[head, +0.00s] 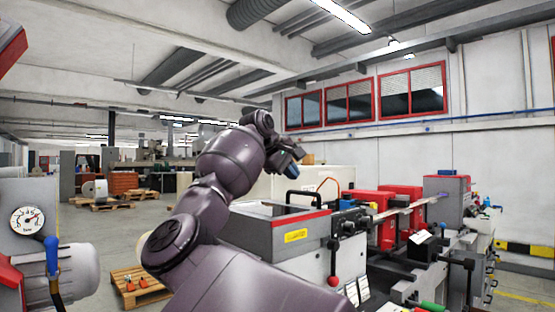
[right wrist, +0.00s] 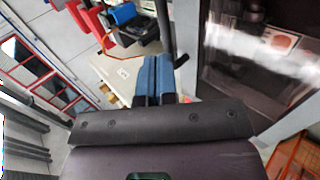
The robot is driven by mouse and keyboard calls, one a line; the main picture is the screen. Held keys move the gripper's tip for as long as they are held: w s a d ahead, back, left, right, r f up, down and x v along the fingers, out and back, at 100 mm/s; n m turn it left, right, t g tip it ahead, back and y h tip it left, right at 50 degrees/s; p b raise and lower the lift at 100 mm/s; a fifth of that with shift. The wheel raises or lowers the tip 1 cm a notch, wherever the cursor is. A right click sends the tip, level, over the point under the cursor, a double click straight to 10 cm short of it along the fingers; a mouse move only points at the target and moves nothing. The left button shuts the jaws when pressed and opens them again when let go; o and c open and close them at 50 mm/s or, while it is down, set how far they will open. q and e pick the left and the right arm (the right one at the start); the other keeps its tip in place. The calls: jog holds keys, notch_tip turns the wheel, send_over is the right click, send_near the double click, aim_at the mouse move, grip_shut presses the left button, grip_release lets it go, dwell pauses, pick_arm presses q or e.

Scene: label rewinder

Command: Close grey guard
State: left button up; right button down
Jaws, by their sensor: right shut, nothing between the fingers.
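A grey housing (head: 285,240) with a red edge, a yellow label and a black handle (head: 303,195) stands right of my arm in the head view. It may be the grey guard; I cannot tell whether it is open or shut. My right gripper (head: 297,151) is above and behind it, apart from the handle and partly hidden by my wrist. In the right wrist view its blue fingers (right wrist: 153,75) are together with nothing between them. A dark, shiny panel in a grey frame (right wrist: 187,40) is right of the fingers. My left gripper is out of view.
Red machine units (head: 402,202) and a grey box (head: 447,195) stand farther right. A red-knobbed lever (head: 333,281) is on the machine's front. A gauge (head: 27,220) and a blue-handled valve (head: 52,256) are at left. A wooden pallet (head: 128,290) lies on the floor.

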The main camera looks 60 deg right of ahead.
aim_at(302, 208)
jog(key=shift+y, duration=0.8)
jog(key=x, duration=0.4)
jog(key=shift+d+r, duration=0.15)
jog(key=shift+d, duration=0.1)
jog(key=shift+x, duration=0.8)
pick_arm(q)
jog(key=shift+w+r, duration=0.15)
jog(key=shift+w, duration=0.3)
